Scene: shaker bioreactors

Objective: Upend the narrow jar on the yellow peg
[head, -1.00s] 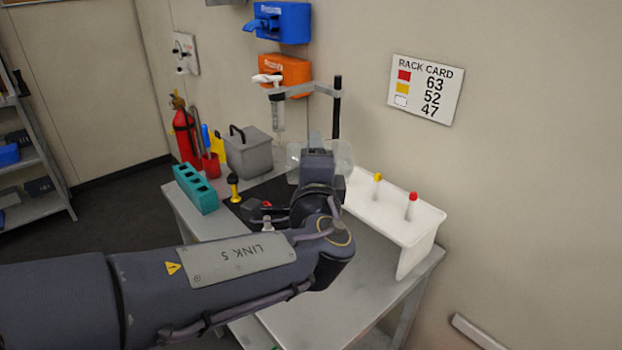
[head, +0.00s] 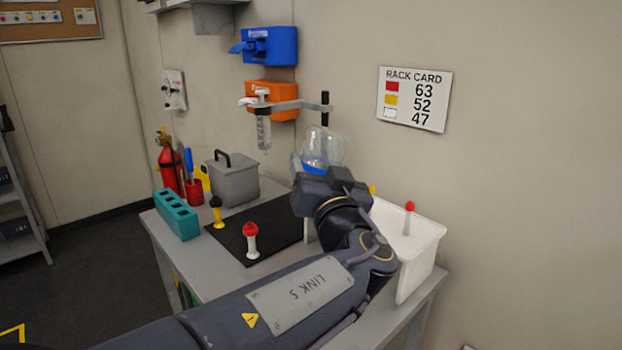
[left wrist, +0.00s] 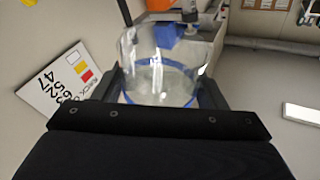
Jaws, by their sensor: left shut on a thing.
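My left gripper (head: 314,170) is shut on a clear glass jar (head: 322,146), held up over the back of the bench. The jar also fills the middle of the left wrist view (left wrist: 160,65), between the two fingers (left wrist: 160,92). Which end of the jar is up I cannot tell. The yellow peg (head: 372,189) stands in the white rack (head: 424,240), right of my gripper; only its tip shows past my arm. My right gripper is not in view.
The rack card (head: 414,99) hangs on the wall.

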